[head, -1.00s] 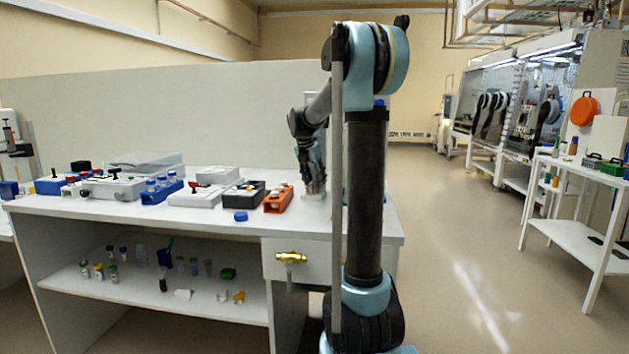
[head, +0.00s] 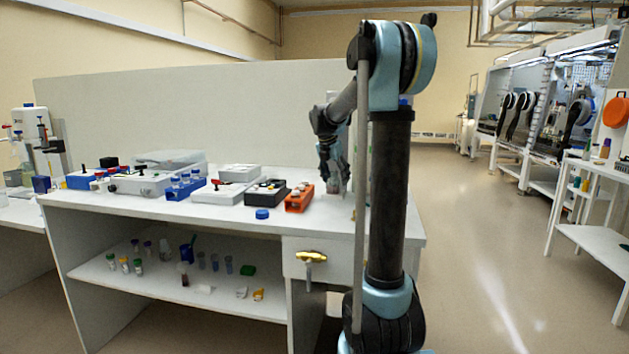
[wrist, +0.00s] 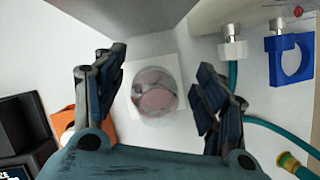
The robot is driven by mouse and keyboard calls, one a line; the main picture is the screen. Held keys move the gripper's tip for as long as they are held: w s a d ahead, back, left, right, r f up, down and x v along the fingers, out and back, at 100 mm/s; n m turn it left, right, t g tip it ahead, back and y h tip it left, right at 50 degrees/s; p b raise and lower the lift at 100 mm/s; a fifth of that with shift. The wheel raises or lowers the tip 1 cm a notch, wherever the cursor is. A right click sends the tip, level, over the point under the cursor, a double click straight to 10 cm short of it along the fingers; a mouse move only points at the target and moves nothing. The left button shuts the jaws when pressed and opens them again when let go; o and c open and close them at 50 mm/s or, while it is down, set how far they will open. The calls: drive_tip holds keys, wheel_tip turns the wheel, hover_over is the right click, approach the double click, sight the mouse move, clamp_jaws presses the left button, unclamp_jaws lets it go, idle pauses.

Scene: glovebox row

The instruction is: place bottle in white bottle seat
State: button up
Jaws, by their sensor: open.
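A clear, round bottle (wrist: 155,97), seen from above with a pinkish inside, stands over a square white bottle seat (wrist: 176,62) in the wrist view. It looks to be in the seat, but its base is hidden. My gripper (wrist: 160,100) is open, with one finger on each side of the bottle and visible gaps to both. In the head view my gripper (head: 328,170) is over the right end of the bench, and the bottle shows only as a small pale shape beside it.
An orange rack (head: 299,198) and a black box (head: 266,193) stand left of my gripper. A blue ring holder (wrist: 290,62), a white clamp (wrist: 233,50) and teal hoses (wrist: 262,122) lie to the right in the wrist view. A blue cap (head: 262,214) lies near the bench front.

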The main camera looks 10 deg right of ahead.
drive_tip(key=v, duration=0.5)
drive_tip(key=s+a, duration=0.4)
drive_tip(key=s, duration=0.1)
drive_tip(key=s+a, duration=0.9)
drive_tip(key=s, duration=0.1)
drive_tip(key=shift+a, duration=0.2)
